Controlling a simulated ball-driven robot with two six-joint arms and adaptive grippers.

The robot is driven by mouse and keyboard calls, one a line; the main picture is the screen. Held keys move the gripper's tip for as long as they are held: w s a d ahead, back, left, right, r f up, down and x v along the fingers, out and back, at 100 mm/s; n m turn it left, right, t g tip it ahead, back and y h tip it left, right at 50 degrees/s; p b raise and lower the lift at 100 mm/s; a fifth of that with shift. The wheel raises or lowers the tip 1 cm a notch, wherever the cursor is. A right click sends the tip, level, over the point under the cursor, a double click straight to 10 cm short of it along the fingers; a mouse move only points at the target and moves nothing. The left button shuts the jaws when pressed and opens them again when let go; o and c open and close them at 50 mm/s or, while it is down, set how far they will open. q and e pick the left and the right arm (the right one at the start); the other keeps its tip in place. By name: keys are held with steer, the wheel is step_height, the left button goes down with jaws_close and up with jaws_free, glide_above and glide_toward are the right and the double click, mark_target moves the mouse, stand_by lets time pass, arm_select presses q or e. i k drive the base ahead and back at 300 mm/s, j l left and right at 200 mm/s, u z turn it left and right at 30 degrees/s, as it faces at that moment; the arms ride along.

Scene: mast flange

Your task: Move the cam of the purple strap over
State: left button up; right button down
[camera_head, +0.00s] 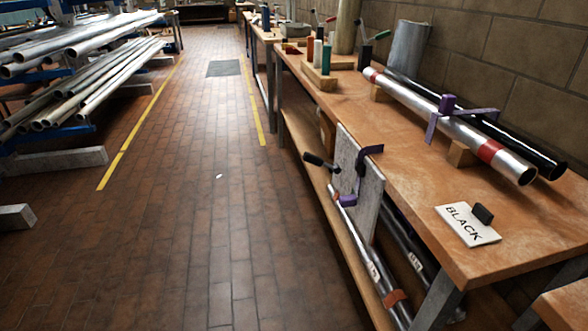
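A purple strap (434,126) lies around the silver tube on the bench, with one arm reaching right over the black tube. The black tube (518,147) lies just behind the silver one. I cannot tell whether these belong to the same strap. Neither gripper is in view.
The wooden bench (400,150) runs along the block wall at right. A white card (467,225) reading BLACK bears a small black block (482,214). The grey plate (358,185) hangs at the front edge. A tube rack (70,85) stands left. The brick floor (210,200) between is largely clear.

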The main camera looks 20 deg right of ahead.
mark_target(307, 157)
steer(key=i+j+z, duration=0.2)
steer(key=z, duration=0.3)
steer(key=i+j+z, duration=0.1)
steer(key=j+z, duration=0.7)
steer(key=z, duration=0.15)
